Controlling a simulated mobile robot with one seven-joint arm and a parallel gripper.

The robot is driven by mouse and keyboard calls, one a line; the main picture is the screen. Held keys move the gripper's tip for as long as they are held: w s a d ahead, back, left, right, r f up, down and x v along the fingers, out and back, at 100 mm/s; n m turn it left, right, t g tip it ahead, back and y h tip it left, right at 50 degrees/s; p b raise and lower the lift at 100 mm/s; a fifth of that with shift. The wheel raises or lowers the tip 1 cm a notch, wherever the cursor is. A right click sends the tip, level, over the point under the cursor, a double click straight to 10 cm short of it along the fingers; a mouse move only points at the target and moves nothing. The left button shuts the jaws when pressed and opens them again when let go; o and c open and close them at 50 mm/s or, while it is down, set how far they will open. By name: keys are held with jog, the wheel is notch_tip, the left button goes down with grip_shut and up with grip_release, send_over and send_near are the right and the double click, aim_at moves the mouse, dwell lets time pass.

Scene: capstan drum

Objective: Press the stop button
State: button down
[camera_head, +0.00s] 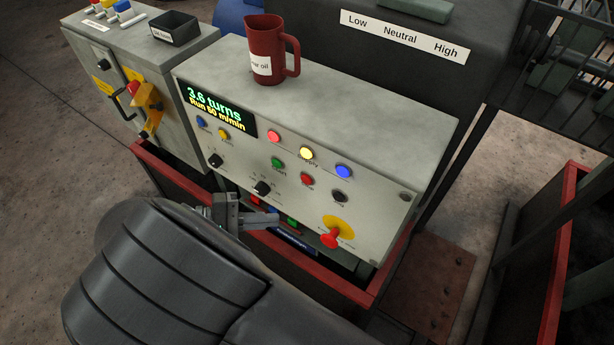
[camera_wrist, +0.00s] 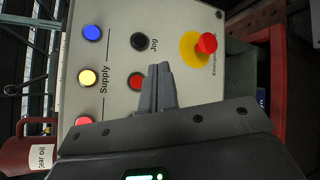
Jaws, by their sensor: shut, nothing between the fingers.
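The red stop button (camera_head: 307,179) sits on the sloped grey control panel (camera_head: 365,212), between the green start button (camera_head: 278,163) and the black jog button (camera_head: 339,196). In the wrist view the red button (camera_wrist: 135,81) shows just left of my fingers, partly hidden by them. My gripper (camera_head: 277,220) is shut and empty, low in front of the panel in the head view. Its fingertips (camera_wrist: 160,70) point at the panel in the wrist view. I cannot tell the exact gap to the panel.
A red emergency stop (camera_head: 330,238) on a yellow disc juts out at the panel's lower right. A black selector knob (camera_head: 262,188) is near my gripper. Red, yellow and blue supply lamps (camera_head: 306,153) line the row above. A dark red oil jug (camera_head: 268,50) stands on top.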

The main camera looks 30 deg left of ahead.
dwell(0.4)
jog(key=w, duration=0.8)
jog(key=shift+w, duration=0.4)
dwell(1.7)
jog(key=shift+w, duration=0.8)
dwell(0.6)
dwell(0.3)
jog(key=shift+s, duration=3.35)
